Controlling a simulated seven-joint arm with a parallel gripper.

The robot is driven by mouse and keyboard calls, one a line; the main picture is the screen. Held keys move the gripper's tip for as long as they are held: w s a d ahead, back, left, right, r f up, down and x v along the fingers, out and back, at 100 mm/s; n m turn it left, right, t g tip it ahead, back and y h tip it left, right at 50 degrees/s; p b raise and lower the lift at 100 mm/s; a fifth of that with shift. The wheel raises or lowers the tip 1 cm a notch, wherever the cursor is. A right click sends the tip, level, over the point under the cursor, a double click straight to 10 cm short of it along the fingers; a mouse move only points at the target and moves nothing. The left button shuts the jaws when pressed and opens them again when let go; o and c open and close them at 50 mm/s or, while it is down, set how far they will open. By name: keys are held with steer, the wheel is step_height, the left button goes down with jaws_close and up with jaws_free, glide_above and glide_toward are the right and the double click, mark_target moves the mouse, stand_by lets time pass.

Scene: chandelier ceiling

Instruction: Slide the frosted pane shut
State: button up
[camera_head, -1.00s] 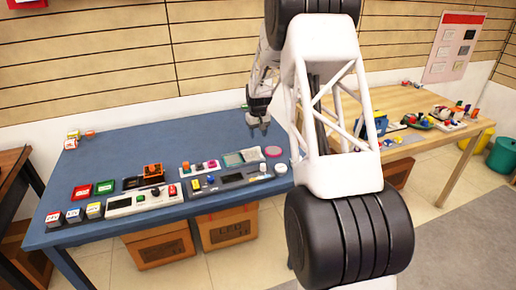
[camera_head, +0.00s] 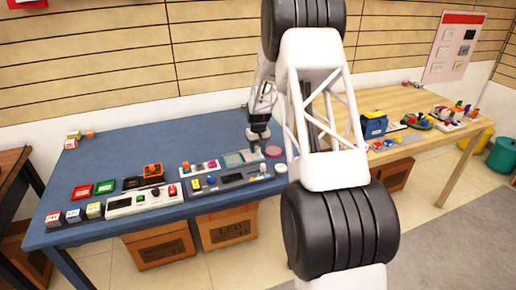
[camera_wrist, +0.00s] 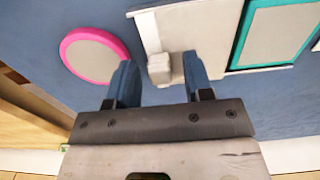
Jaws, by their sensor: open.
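The pale, frosted-looking pane (camera_wrist: 205,35) lies in a white tray-like unit on the blue table, beside a teal-framed window (camera_wrist: 277,32). The teal window also shows in the head view (camera_head: 236,159). A small pale block-like handle (camera_wrist: 163,69) stands at the pane's near left end in the wrist view. In the head view my gripper (camera_head: 258,147) hides most of the pane.
A pink-rimmed disc (camera_head: 273,152) lies just right of my gripper. A dark panel with knobs (camera_head: 232,180) lies in front of the unit, and a white panel with buttons (camera_head: 145,199) to its left.

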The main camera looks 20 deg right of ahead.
mark_target(238, 158)
jaws_close()
steer(key=shift+a, duration=0.1)
steer(key=a, duration=0.9)
steer(key=shift+a, duration=0.15)
steer(key=shift+c, duration=0.6)
jaws_free()
steer(key=shift+a, duration=0.1)
steer(key=shift+o, duration=0.6)
steer(key=shift+r, duration=0.15)
